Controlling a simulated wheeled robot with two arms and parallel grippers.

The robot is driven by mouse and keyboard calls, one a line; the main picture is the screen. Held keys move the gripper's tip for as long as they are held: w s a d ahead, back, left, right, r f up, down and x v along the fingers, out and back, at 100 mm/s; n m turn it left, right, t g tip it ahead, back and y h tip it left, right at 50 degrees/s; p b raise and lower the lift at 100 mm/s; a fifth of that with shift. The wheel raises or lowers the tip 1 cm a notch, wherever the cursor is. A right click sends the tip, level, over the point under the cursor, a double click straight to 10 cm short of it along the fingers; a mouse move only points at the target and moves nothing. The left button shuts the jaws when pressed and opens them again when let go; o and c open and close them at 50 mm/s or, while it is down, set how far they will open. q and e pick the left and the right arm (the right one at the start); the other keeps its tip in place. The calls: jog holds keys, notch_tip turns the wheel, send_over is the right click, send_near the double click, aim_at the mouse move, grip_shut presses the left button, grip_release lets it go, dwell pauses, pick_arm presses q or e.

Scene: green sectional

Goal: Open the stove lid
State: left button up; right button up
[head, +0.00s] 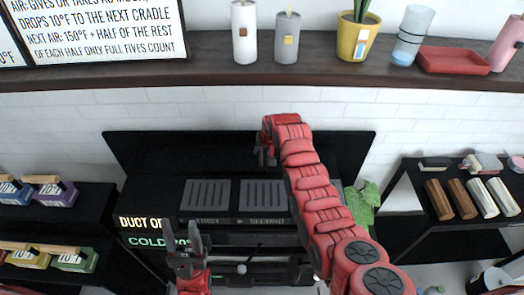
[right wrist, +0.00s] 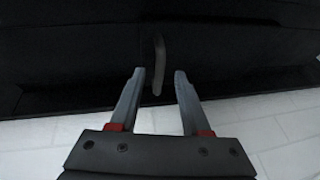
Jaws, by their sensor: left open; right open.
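The stove (head: 230,222) is black, with grey grates showing in the head view. A wide dark panel, which looks like its lid (head: 150,150), rises behind the grates against the tiled wall. In the right wrist view a grey handle (right wrist: 158,55) is on the dark lid surface (right wrist: 80,60). My right gripper (head: 265,157) reaches over the grates to the panel. In its wrist view the open fingers (right wrist: 159,75) straddle the handle; I see no clear contact. My left gripper (head: 184,243) is open and empty in front of the stove. My right arm hides part of the stove's right side.
A dark shelf (head: 210,72) with white and grey candles, a yellow plant pot (head: 357,38) and a red tray (head: 455,60) runs above. Side shelves hold boxes (head: 55,193) at left and wooden and white bars (head: 455,198) at right. A green plant (head: 362,203) stands right of the stove.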

jog(key=shift+x, duration=1.1)
jog(key=shift+f, duration=0.1)
grip_shut()
dwell(0.8)
